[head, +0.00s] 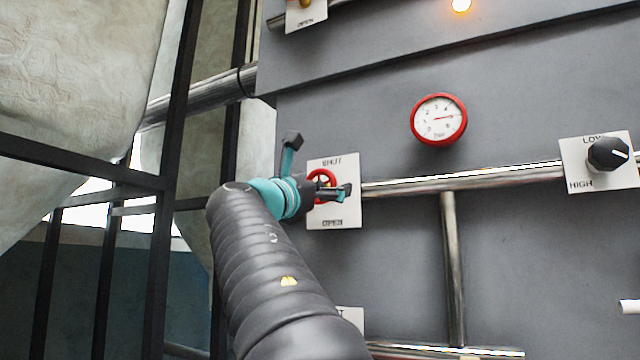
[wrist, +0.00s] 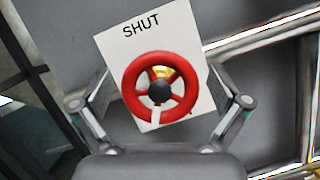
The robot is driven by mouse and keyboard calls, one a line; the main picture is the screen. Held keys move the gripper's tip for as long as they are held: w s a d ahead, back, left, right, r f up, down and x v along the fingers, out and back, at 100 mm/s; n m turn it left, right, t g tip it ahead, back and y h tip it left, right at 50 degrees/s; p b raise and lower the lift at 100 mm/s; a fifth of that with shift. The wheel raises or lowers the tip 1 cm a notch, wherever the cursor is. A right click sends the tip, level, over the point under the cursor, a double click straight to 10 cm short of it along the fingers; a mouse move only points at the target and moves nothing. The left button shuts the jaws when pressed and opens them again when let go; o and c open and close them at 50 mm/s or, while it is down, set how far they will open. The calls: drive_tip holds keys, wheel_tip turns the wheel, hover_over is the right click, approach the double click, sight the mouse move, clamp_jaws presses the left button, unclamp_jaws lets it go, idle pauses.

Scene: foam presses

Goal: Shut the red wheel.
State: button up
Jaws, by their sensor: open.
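The red wheel (head: 322,178) is mounted on a white plate (head: 347,215) marked SHUT above and OPEN below. In the head view my gripper covers part of the wheel. The wrist view shows the whole wheel (wrist: 134,82), with a black hub and a white mark at the bottom of its rim. My gripper (head: 319,166) is open in front of the plate. In the wrist view its two fingers (wrist: 158,86) stand apart on the left and right of the wheel. No contact with the rim shows.
A grey panel (head: 400,265) carries a round red-rimmed gauge (head: 438,119), a black LOW/HIGH knob (head: 608,154) and shiny pipes (head: 455,270). An orange lamp (head: 461,4) glows above. Dark frame bars (head: 172,110) stand left of my arm.

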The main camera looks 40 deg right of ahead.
drive_tip(key=c, duration=1.2)
drive_tip(key=shift+m, duration=0.4)
drive_tip(key=m+g+p, duration=0.1)
drive_tip(key=m, duration=0.1)
drive_tip(key=m+g, duration=0.1)
drive_tip(key=m, duration=0.2)
drive_tip(key=shift+r+g+p, duration=0.15)
drive_tip(key=shift+g+p, duration=0.25)
drive_tip(key=m+g, duration=0.1)
drive_tip(key=m, duration=0.1)
drive_tip(key=m+g+y+p, duration=0.1)
drive_tip(key=m, duration=0.1)
drive_tip(key=shift+s+m, duration=0.15)
drive_tip(key=shift+m, duration=0.15)
drive_tip(key=m, duration=0.2)
drive_tip(key=m+y, duration=0.1)
drive_tip(key=m, duration=0.1)
drive_tip(key=m+g+y, duration=0.1)
drive_tip(key=m, duration=0.1)
drive_tip(key=shift+f+p, duration=0.35)
drive_tip(key=shift+m+y, duration=0.5)
drive_tip(key=shift+m, duration=0.6)
drive_tip(key=shift+f+m+y, duration=0.3)
drive_tip(key=shift+m, duration=0.3)
